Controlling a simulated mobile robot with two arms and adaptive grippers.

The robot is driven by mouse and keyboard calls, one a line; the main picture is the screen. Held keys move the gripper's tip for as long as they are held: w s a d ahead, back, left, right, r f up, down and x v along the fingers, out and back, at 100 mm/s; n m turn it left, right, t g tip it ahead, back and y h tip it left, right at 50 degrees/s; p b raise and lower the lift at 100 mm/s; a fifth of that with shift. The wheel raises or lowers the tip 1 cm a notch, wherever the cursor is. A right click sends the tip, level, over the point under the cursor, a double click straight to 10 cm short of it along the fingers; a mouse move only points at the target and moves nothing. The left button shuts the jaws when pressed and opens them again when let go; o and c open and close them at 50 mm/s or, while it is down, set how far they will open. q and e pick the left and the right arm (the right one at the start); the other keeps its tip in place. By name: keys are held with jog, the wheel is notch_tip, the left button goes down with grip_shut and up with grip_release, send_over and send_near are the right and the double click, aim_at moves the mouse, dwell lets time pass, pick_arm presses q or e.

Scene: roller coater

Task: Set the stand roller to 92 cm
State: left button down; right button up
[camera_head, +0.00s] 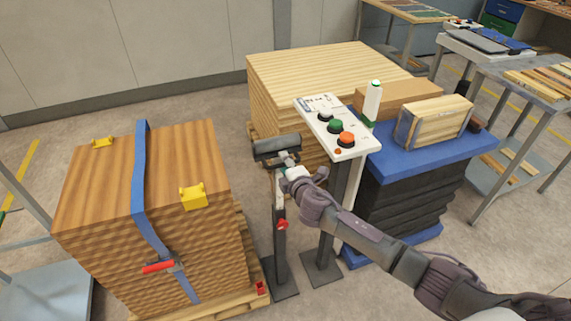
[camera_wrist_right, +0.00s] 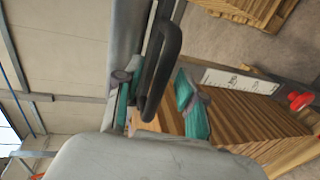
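The stand roller (camera_head: 277,147) is a dark grey cylinder on a thin upright post, between the strapped wood stack and the control panel. A red knob (camera_head: 282,224) sits on its post; the knob (camera_wrist_right: 300,101) also shows in the right wrist view, beside a white scale (camera_wrist_right: 240,81) whose reading is too small to tell. My right gripper (camera_head: 290,168) is just below the roller. In the wrist view its teal fingers (camera_wrist_right: 157,105) stand apart on either side of a black bar handle (camera_wrist_right: 165,65); contact is unclear. My left gripper is out of view.
The strapped wood stack (camera_head: 95,205) stands close on the left. The control panel (camera_head: 335,127) with coloured buttons stands close on the right. Behind are a pale board stack (camera_head: 320,75) and a blue-topped lift table (camera_head: 425,150). Floor is free in front of the posts.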

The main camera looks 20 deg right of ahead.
grip_shut()
notch_tip(320, 180, down, 6)
jog(key=b, duration=0.5)
grip_release()
jog(key=shift+r, duration=0.15)
jog(key=shift+s, duration=0.1)
